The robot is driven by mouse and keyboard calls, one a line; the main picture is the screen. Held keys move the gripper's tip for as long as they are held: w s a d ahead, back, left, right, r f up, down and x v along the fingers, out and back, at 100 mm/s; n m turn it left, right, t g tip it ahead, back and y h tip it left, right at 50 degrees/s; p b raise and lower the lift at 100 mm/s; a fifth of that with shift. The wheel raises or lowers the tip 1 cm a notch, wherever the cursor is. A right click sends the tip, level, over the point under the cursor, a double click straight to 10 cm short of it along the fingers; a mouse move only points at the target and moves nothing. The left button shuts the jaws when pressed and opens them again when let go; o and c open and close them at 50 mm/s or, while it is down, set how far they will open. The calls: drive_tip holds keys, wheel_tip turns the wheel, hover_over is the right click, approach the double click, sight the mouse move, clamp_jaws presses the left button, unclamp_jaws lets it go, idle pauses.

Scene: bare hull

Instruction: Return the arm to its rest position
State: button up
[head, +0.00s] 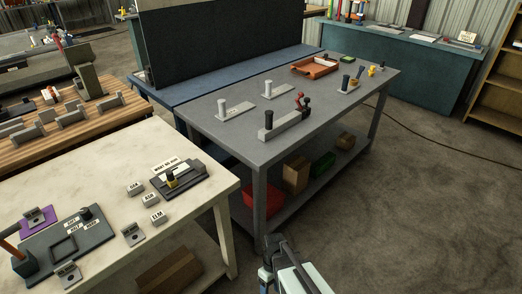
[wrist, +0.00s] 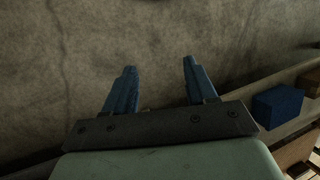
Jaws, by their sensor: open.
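My gripper (wrist: 159,82) shows in the wrist view with its two blue fingers spread apart. Nothing is between them, and only bare grey floor lies beyond. In the head view my arm shows at the bottom centre, low and in front of the grey table (head: 320,88), over open floor. The fingers cannot be made out clearly in the head view.
A pale table (head: 112,160) with labelled blocks and fixtures stands at the left. The grey table holds an orange tray (head: 315,67) and a fixture with red handles (head: 287,125); boxes sit on its lower shelf. A blue box (wrist: 277,105) shows at right. Floor at right is clear.

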drive_tip(key=s+d+f+m+g, duration=0.1)
drive_tip(key=s+d+f+m, duration=0.3)
drive_tip(key=s, duration=0.5)
drive_tip(key=s+d+f+m+g, duration=0.1)
drive_tip(key=s+d+f+m, duration=0.3)
drive_tip(key=s+d, duration=0.5)
wheel_tip(320, 180, down, 3)
drive_tip(key=shift+s+d+r, duration=0.15)
drive_tip(key=shift+r, duration=0.05)
